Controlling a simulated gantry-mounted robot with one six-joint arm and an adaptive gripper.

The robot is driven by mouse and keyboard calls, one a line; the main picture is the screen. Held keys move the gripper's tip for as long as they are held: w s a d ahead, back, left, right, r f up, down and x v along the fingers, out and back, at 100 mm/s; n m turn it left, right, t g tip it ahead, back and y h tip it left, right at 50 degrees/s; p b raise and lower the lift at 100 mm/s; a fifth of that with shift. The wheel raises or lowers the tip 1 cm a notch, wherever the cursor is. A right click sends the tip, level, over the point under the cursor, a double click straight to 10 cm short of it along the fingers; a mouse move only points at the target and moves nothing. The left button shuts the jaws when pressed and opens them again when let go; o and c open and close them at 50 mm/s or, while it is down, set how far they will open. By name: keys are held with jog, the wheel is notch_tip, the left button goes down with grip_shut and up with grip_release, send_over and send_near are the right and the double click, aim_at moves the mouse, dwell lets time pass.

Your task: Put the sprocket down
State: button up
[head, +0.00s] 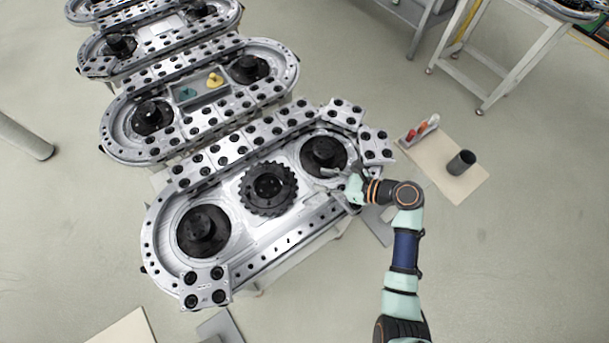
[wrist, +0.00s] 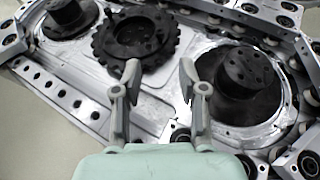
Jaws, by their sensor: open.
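The sprocket (head: 268,188) is a black toothed wheel. It lies flat on the silver plate of the nearest ring track (head: 290,238), between two round black hubs. It also shows in the wrist view (wrist: 135,42), beyond my fingertips. My gripper (head: 335,180) is open and empty, to the right of the sprocket and apart from it in the head view. In the wrist view the two fingers (wrist: 160,72) stand apart with bare plate between them. The right hub (head: 323,153) is close beside the gripper; it also shows in the wrist view (wrist: 245,78).
The left hub (head: 203,231) stands at the track's other end. Bearing blocks (head: 205,287) rise along the track's rim. More ring tracks (head: 200,100) lie behind. A beige board (head: 468,188) at the right carries a dark cup (head: 461,162) and red-tipped items (head: 420,130).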

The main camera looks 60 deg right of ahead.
jog(key=shift+w+a, duration=0.1)
jog(key=w+a+r+n+g+y, duration=0.1)
jog(key=w+a+r+n+g, duration=0.15)
jog(key=w+a+n, duration=0.45)
jog(key=w+a+r+n+g, duration=0.1)
jog(key=w+a+r+n, duration=0.35)
jog(key=a+n, duration=0.4)
jog(key=a+r+n+t, duration=0.1)
jog(key=a+r+n, duration=0.6)
jog(key=a+n, duration=0.2)
jog(key=w+a+r+n+t+h, duration=0.1)
jog(key=a+r+n, duration=0.6)
jog(key=a+n, duration=0.2)
jog(key=shift+w+a+n+t, duration=0.3)
jog(key=shift+a+n+t, duration=0.05)
jog(key=shift+n, duration=0.8)
